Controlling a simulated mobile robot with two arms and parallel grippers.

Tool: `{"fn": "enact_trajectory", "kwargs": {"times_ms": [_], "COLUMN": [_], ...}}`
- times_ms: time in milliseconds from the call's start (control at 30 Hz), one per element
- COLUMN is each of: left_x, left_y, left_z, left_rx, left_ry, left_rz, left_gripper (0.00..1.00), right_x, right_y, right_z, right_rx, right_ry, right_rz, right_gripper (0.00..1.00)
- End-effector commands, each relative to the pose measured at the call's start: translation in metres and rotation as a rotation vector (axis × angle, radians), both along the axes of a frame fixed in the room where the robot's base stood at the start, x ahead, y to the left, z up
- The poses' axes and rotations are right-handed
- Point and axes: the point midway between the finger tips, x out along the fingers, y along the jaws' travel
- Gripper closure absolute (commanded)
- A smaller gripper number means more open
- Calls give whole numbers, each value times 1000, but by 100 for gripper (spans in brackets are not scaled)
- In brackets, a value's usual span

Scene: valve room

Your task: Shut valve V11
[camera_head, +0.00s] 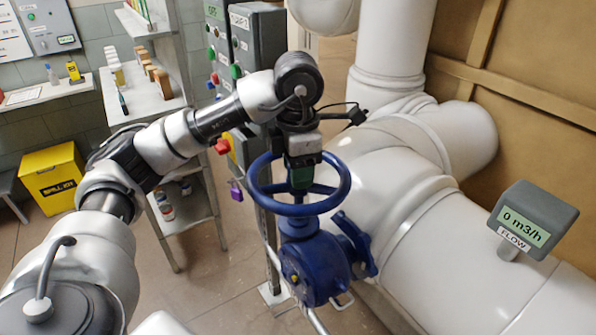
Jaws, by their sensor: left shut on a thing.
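A blue valve with a round handwheel (334,201) stands in front of the large white pipe. Its blue body (318,268) is below the wheel. No V11 label is readable on it. My left arm reaches in from the left, and my left gripper (300,180) points down over the middle of the wheel. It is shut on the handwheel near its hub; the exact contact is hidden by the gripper. A flow display (526,226) on the pipe at the right reads 0 m3/h. My right gripper is not in view.
White pipes (430,240) fill the right side beside a brown wall. Grey control cabinets (255,40) with coloured buttons stand behind my arm. A shelf rack (150,100) and a yellow spill-kit box (52,178) are at the left. Floor shows between rack and valve.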

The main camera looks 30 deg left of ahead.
Motion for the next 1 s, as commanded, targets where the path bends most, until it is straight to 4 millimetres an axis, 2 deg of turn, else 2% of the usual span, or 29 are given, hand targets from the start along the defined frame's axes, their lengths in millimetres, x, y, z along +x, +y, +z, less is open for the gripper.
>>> {"fn": "enact_trajectory", "kwargs": {"times_ms": [33, 300, 400, 700, 967, 1000], "left_x": [-2, -2, -2, -2, -2, -2], "left_y": [-2, -3, -3, -3, -3, -3], "left_z": [-9, -7, -7, -6, -6, -6], "left_rx": [0, -2, -3, -3, -2, -2], "left_ry": [15, 14, 14, 13, 12, 12], "left_rz": [-74, -473, -568, -712, -708, -708], "left_gripper": [82, 82, 82, 82, 82, 51], "right_x": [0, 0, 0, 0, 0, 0], "right_y": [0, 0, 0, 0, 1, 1], "right_z": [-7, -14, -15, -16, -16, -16], "right_rx": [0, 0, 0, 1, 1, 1], "right_ry": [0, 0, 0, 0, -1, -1], "right_rz": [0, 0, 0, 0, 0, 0], "right_gripper": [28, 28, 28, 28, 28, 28]}}
